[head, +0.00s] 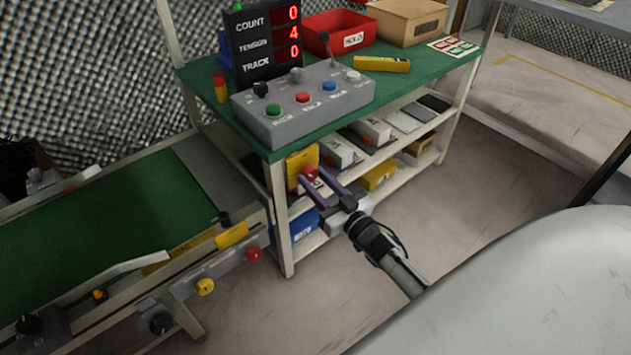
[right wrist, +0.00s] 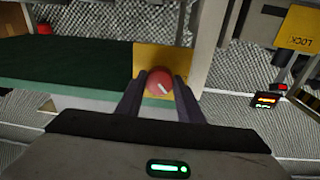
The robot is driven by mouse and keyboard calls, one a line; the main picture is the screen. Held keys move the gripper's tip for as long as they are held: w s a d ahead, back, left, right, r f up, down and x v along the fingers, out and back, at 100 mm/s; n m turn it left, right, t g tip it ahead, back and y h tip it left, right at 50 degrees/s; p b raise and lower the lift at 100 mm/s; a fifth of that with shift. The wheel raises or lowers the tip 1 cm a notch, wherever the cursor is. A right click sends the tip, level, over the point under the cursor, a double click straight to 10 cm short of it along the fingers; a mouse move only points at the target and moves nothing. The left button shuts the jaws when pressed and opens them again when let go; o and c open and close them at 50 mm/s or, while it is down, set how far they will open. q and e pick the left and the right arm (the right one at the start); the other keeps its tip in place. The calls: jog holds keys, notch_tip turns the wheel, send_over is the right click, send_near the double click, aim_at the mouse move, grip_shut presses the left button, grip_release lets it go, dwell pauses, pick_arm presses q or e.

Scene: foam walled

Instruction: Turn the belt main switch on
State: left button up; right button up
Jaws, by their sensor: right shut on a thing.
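The belt main switch is a round red knob (head: 310,172) on a yellow plate (head: 301,163), fixed at the front of the green-topped bench below its edge. My right gripper (head: 309,183) reaches it from the front right, its two purple-grey fingers on either side of the knob. In the right wrist view the red knob (right wrist: 159,83) sits between the fingertips, with a pale mark slanting down to the right. The yellow plate (right wrist: 160,58) is behind it. My right gripper is shut on the knob. My left gripper is not in view.
A grey control box (head: 303,103) with coloured buttons and a display (head: 264,43) reading 0, 4, 0 stand on the bench (head: 425,68). The green conveyor belt (head: 100,232) is at left. Shelves with boxes lie under the bench. Floor (head: 480,200) right of the bench is clear.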

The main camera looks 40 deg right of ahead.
jog(key=n, duration=0.3)
jog(key=shift+d+f, duration=0.1)
jog(key=shift+f, duration=0.05)
jog(key=n+b, duration=0.1)
jog(key=n, duration=0.2)
jog(key=shift+y, duration=0.3)
jog(key=n, duration=0.3)
jog(key=shift+d, duration=0.1)
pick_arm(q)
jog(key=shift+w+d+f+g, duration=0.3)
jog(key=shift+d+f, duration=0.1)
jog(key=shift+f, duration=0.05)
pick_arm(e)
jog(key=shift+n, duration=0.6)
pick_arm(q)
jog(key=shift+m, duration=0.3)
pick_arm(e)
jog(key=shift+y, duration=0.3)
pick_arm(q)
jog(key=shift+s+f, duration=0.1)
pick_arm(e)
jog(key=o, duration=1.1)
jog(key=shift+c, duration=0.2)
